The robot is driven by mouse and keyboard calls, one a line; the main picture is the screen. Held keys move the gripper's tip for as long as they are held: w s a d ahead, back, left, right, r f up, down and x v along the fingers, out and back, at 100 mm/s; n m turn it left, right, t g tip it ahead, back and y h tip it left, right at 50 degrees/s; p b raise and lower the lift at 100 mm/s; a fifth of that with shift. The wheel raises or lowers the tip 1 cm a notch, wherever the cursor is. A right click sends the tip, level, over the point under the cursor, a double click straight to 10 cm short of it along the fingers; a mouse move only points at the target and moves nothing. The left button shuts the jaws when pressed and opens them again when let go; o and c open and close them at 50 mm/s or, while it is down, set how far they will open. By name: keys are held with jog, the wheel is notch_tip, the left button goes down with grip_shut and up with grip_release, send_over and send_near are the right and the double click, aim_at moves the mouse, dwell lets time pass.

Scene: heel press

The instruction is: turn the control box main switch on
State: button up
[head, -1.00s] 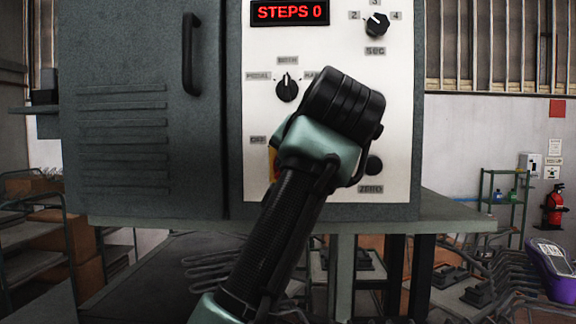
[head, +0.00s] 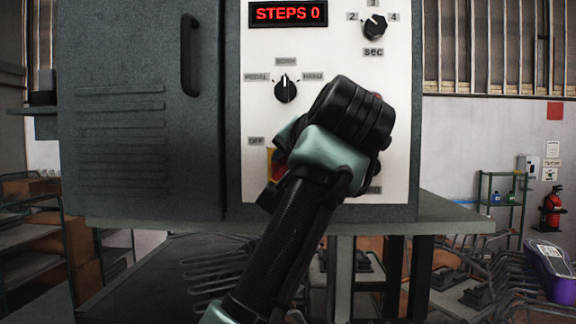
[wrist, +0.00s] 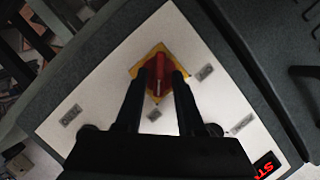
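The main switch is a red knob (wrist: 158,76) on a yellow plate (wrist: 134,71) on the white panel, in the middle of the wrist view. In the head view a strip of the yellow plate (head: 271,157) shows beside the OFF label, mostly hidden by my gripper and wrist. My gripper (wrist: 160,80) is at the switch, with one dark finger on each side of the red knob. The fingers stand apart; I cannot tell whether either touches the knob. The knob's ridge lies roughly in line with the fingers in the wrist view.
The white panel (head: 330,60) also carries a STEPS 0 display (head: 288,13), a seconds dial (head: 375,26) and a mode selector (head: 285,88). The cabinet door (head: 140,110) with its handle is left. The table edge (head: 450,215) runs below.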

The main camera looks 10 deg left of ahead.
jog(key=shift+o, duration=0.3)
jog(key=b+v, duration=0.6)
jog(key=v, duration=0.7)
jog(key=d+f+t+h+b, duration=0.2)
jog(key=d+f+t+h, duration=0.3)
jog(key=d+t+h, duration=0.3)
jog(key=s+f+n+t+y, duration=0.1)
jog(key=s+n+t, duration=0.3)
jog(key=s, duration=1.1)
jog(key=shift+a+f+t+b, duration=0.2)
jog(key=shift+f+t+b, duration=0.2)
jog(key=shift+f+t, duration=0.45)
